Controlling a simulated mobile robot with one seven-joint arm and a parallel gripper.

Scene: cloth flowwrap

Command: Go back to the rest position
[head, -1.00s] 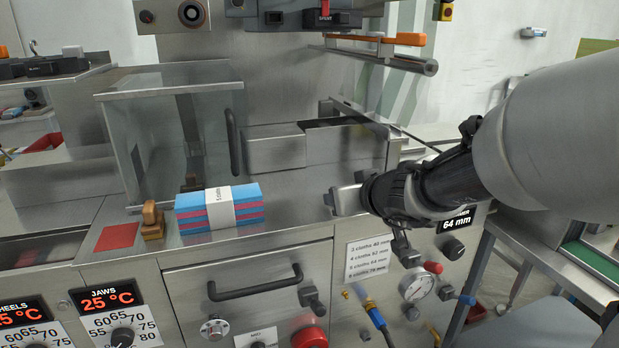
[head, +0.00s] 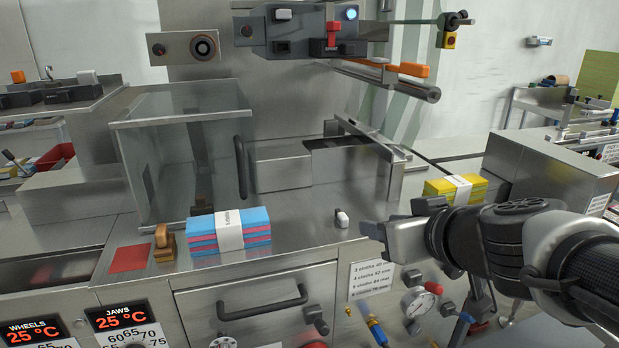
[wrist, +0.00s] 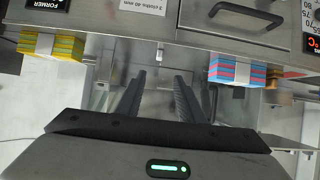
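My gripper (head: 376,231) is at the right of the head view, above the front edge of the steel counter (head: 300,215). In the wrist view my gripper (wrist: 160,85) shows two dark fingers spread apart with nothing held between them. A small white-topped peg (head: 342,218) stands on the counter to the left of the gripper in the head view. In the wrist view the peg (wrist: 160,55) shows beyond the fingertips, apart from them.
A banded blue and pink cloth stack (head: 230,232) lies on the counter beside a wooden-handled stamp (head: 164,243) and a red pad (head: 130,258). A banded yellow cloth stack (head: 455,189) lies behind my arm. A clear guard (head: 185,150) stands at the left.

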